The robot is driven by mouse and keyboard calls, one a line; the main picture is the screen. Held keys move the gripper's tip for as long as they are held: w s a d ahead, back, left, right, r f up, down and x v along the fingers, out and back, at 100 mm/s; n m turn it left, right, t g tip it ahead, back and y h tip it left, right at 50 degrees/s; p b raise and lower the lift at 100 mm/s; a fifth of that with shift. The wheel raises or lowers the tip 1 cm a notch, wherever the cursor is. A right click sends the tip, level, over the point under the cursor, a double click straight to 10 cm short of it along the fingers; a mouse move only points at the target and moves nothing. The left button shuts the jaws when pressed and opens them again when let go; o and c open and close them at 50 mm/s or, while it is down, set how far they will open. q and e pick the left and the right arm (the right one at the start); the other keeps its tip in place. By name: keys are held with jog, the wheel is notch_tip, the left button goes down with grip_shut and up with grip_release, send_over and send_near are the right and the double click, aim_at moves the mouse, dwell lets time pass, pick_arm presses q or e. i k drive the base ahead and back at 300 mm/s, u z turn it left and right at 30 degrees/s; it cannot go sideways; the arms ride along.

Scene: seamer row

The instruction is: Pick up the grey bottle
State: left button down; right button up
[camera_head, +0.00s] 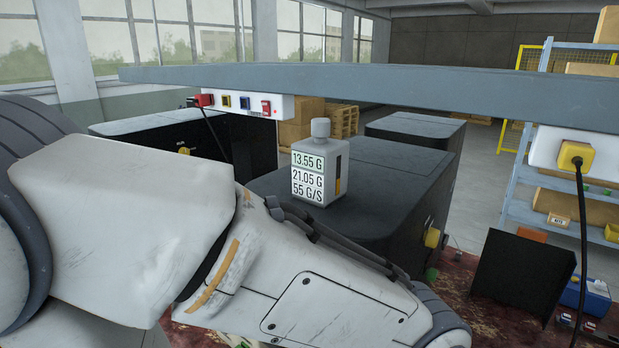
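The grey bottle (343,160) stands upright on the dark top of a black cabinet (395,175), near the middle of the camera_head view. It has a narrow round cap and white labels reading "13.55 G" and "21.05 G 55 G/S". An orange-yellow strip shows on its right side. My white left arm crosses the foreground from the left, in front of the cabinet, and passes just below the bottle in the picture. No gripper fingers show on it. My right gripper is out of view. Nothing visible holds the bottle.
A long grey beam (400,88) runs across above and behind the bottle, with a white socket strip (235,104) under it. A yellow plug (574,156) with a hanging black cable is at right. A black box (522,272) and a blue box (585,296) sit lower right.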

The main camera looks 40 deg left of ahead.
aim_at(320, 161)
jog(key=k, duration=0.5)
jog(key=u, duration=1.65)
jog(key=i, duration=0.35)
jog(key=z, duration=0.1)
